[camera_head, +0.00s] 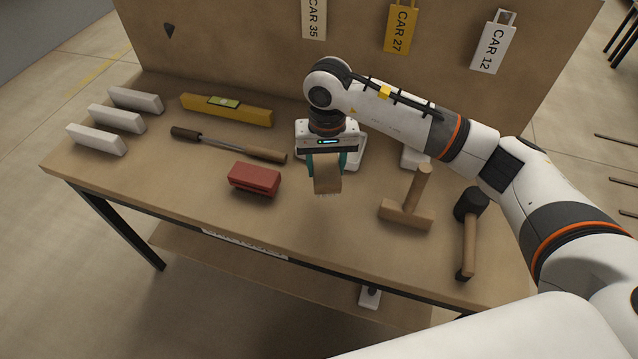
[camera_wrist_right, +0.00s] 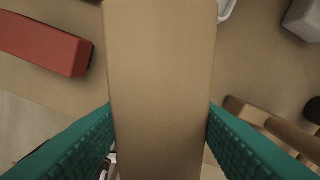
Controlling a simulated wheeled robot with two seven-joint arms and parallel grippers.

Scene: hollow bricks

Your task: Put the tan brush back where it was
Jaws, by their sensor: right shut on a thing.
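The tan brush (camera_head: 327,178) is in my right gripper (camera_head: 327,163), above the middle of the workbench (camera_head: 285,222). The teal fingers are shut on its two sides. In the right wrist view, the brush (camera_wrist_right: 160,75) fills the middle as a broad tan block between the two fingers. Its lower end hangs toward the front of the bench, apparently clear of the top. The gripper body hides part of the bench behind it. My left gripper is not in view.
A red block (camera_head: 254,179) lies left of the brush. A tan T-shaped tool (camera_head: 405,212) and a black-headed mallet (camera_head: 470,220) lie right. A long handled tool (camera_head: 228,145), a yellow level (camera_head: 226,109) and pale bricks (camera_head: 97,139) lie left. A tagged board (camera_head: 250,45) stands behind.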

